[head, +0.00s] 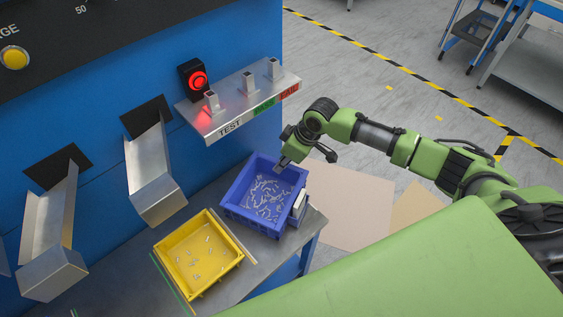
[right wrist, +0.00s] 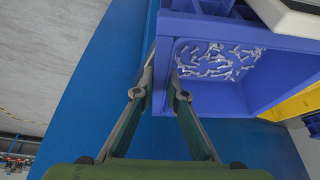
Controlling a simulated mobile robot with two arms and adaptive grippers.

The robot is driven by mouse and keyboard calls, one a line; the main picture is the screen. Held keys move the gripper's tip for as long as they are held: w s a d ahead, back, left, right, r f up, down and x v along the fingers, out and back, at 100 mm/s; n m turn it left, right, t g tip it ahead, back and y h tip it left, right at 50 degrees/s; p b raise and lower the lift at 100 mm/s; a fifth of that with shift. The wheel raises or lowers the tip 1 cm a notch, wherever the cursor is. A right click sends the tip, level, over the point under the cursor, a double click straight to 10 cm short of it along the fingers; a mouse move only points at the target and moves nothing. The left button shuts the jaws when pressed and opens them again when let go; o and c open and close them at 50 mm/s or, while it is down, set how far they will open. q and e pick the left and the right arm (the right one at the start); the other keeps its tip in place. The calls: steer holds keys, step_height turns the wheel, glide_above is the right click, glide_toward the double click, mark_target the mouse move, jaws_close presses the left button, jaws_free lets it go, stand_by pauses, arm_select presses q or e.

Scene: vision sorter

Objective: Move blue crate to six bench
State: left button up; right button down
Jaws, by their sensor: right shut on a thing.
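The blue crate (head: 252,221) stands at the right end of a grey metal bench (head: 232,289) under the blue machine. Several small pale metal parts lie in it. My right gripper (head: 284,161) reaches down over the crate's far wall and is shut on it. In the right wrist view the fingers (right wrist: 162,62) sit on either side of the wall of the blue crate (right wrist: 208,100). I cannot tell whether the crate touches the bench. No bench marked six can be made out. My left gripper is not in view.
A yellow crate (head: 222,275) with a few parts stands close by on the left. Open floor with cardboard-coloured sheets (head: 350,208) lies right.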

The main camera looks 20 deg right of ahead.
steer(key=c, duration=2)
jaws_free()
steer(key=shift+c, duration=0.2)
steer(key=v, duration=1.2)
